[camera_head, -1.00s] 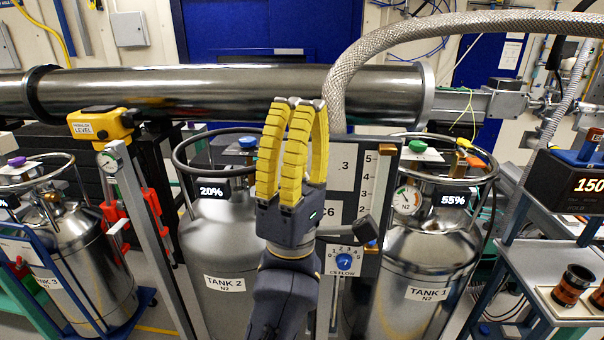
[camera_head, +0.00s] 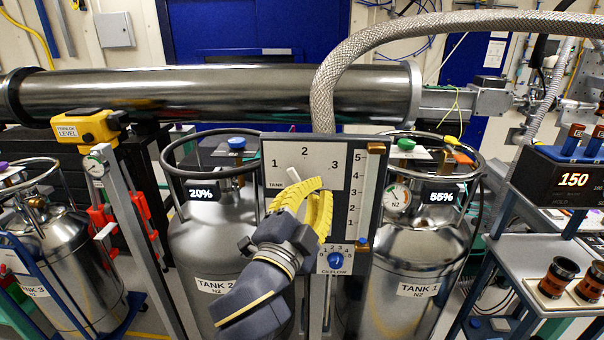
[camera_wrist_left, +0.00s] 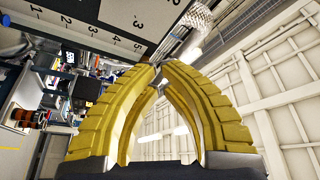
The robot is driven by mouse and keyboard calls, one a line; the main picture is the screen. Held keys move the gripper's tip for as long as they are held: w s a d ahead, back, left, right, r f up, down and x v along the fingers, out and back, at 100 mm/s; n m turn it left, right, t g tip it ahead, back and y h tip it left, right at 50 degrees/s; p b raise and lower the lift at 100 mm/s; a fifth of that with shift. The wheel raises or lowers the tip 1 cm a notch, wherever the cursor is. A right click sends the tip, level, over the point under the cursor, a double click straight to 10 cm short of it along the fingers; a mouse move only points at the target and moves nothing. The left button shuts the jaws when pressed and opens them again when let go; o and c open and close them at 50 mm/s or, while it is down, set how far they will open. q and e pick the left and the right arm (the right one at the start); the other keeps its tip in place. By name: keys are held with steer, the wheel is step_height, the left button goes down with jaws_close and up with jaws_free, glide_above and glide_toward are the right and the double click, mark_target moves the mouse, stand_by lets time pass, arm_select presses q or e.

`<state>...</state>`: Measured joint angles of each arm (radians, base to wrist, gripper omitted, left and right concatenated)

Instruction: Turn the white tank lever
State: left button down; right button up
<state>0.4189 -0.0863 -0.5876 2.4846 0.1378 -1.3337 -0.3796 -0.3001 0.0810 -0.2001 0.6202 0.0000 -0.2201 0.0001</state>
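The tank selector panel (camera_head: 330,160) stands upright between two tanks, with a dial marked 1, 2, 3. The white lever (camera_head: 293,174) shows as a short pale bar above my fingers, tilted up and left between marks 1 and 2; its lower part is hidden. My left gripper (camera_head: 322,184) reaches in from below with yellow fingers in front of the dial. In the left wrist view the fingertips (camera_wrist_left: 158,68) meet with nothing visible between them. I cannot tell whether the fingers touch the lever. The panel edge also shows in the left wrist view (camera_wrist_left: 95,15). My right gripper is out of view.
Tank 2 (camera_head: 200,250) stands left of the panel, Tank 1 (camera_head: 425,260) right. The CS flow knob (camera_head: 336,260) and a slider scale (camera_head: 361,195) are close to my gripper. A thick braided hose (camera_head: 324,100) and a metal pipe (camera_head: 200,95) run behind.

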mark_target(299, 180)
arm_select(q)
steer(key=shift+m+y, duration=0.4)
steer(key=shift+y, duration=0.3)
steer(key=x, duration=0.3)
steer(key=f+x, duration=0.1)
steer(key=x, duration=0.3)
steer(key=a+x, duration=0.1)
steer(key=x, duration=0.2)
steer(key=shift+w+f, duration=0.3)
steer(key=shift+w, duration=0.25)
steer(key=shift+s+a+f, duration=0.1)
steer(key=shift+a+f, duration=0.2)
steer(key=shift+a, duration=0.25)
steer(key=shift+s+a+f, duration=0.1)
steer(key=shift+a+f, duration=0.2)
steer(key=shift+a, duration=0.25)
steer(key=shift+w+a+f, duration=0.1)
steer(key=shift+a+f, duration=0.3)
steer(key=shift+a, duration=0.25)
